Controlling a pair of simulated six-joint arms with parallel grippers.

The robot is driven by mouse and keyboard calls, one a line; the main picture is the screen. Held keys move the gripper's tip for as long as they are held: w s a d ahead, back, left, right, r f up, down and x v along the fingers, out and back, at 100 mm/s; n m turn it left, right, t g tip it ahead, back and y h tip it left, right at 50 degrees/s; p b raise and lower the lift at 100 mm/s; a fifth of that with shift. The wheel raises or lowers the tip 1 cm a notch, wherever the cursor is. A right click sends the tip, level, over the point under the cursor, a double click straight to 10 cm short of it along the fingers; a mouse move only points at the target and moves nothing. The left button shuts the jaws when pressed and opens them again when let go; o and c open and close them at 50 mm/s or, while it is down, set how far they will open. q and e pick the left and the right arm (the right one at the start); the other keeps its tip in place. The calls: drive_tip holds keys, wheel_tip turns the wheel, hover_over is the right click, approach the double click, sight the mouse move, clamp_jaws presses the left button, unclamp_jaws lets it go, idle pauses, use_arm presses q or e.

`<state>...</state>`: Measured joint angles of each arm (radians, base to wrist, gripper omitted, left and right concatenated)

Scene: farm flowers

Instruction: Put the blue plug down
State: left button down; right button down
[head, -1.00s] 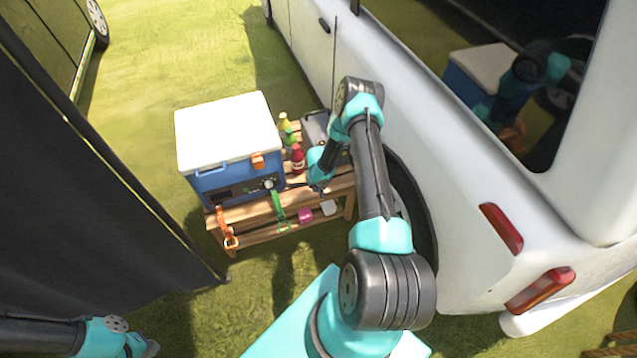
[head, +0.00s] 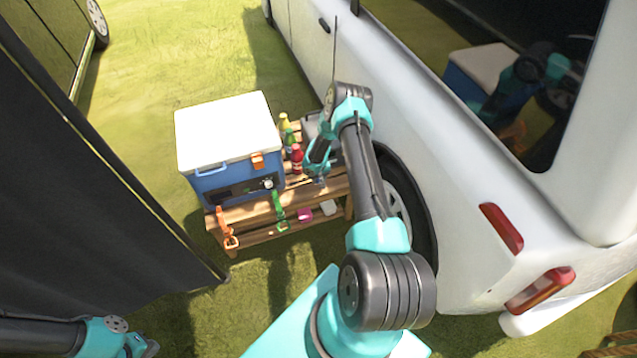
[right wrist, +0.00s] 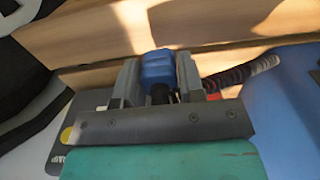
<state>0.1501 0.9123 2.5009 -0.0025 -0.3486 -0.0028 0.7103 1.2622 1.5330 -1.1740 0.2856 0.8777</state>
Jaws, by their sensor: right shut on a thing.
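The blue plug (right wrist: 158,66) sits between the two grey fingers of my right gripper (right wrist: 158,78) in the right wrist view, and the fingers are shut on it. A black-and-grey ribbed cable (right wrist: 242,72) shows at its right. In the head view my right gripper (head: 318,178) is low over the right part of the wooden bench (head: 245,215), beside the bottles. I cannot tell whether the plug touches the wood. My left gripper (head: 148,346) is at the bottom left edge, partly cut off, and its jaws are unclear.
A blue cooler with a white lid (head: 228,130) stands on the bench's left. A red bottle (head: 297,158) and other bottles stand close to my right gripper. A white van (head: 450,150) is just right of the bench. Orange and green tools (head: 279,208) hang along the front.

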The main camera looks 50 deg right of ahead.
drive_tip(key=shift+f, duration=1.75)
drive_tip(key=shift+f, duration=0.6)
drive_tip(key=c, duration=0.7)
unclamp_jaws()
drive_tip(key=shift+c, duration=0.2)
wheel_tip(320, 180, up, 13)
drive_tip(key=shift+r, duration=0.15)
